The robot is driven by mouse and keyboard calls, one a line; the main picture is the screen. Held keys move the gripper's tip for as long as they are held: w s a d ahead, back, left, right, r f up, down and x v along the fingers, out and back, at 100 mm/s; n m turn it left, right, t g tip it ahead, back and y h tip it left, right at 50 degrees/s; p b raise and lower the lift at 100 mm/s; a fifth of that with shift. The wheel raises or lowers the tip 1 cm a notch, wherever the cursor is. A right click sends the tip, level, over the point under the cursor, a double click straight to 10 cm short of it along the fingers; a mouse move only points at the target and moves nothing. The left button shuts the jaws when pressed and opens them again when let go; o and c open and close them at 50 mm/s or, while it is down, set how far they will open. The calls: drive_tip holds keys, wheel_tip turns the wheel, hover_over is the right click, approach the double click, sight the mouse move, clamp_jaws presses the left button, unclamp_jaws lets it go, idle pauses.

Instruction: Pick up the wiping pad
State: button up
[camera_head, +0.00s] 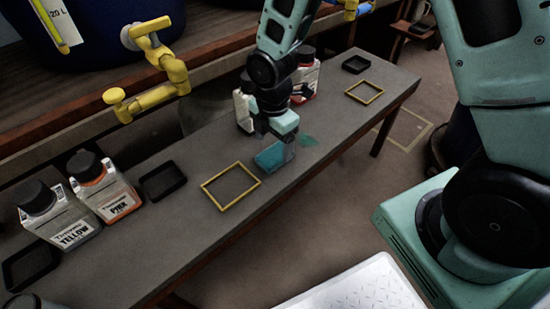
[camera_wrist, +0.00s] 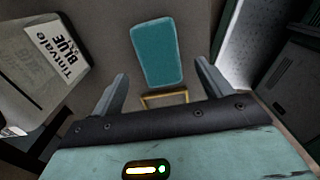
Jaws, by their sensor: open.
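The wiping pad is a teal rounded rectangle (camera_wrist: 157,52) in the wrist view, ahead of my gripper (camera_wrist: 162,76) and between the lines of its two fingers. The fingers are spread apart with nothing between them. In the head view, the teal pad (camera_head: 271,157) appears on the grey bench directly below my gripper (camera_head: 277,137). The exact gap between fingertips and pad is hard to judge.
A white Tintvale Blue bottle (camera_wrist: 48,62) stands close left in the wrist view.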

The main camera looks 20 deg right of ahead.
sight(275, 153)
drive_tip(key=f, duration=0.1)
drive_tip(key=f+b, duration=0.1)
drive_tip(key=f, duration=0.1)
drive_tip(key=f+b, duration=0.1)
drive_tip(key=shift+w+d+f, duration=0.1)
drive_tip(key=shift+d+f, duration=0.15)
drive_tip(key=shift+r, duration=0.1)
drive_tip(key=c, duration=1.1)
drive_tip(key=shift+r, duration=0.1)
wheel_tip(275, 153, up, 10)
drive_tip(key=p, duration=0.4)
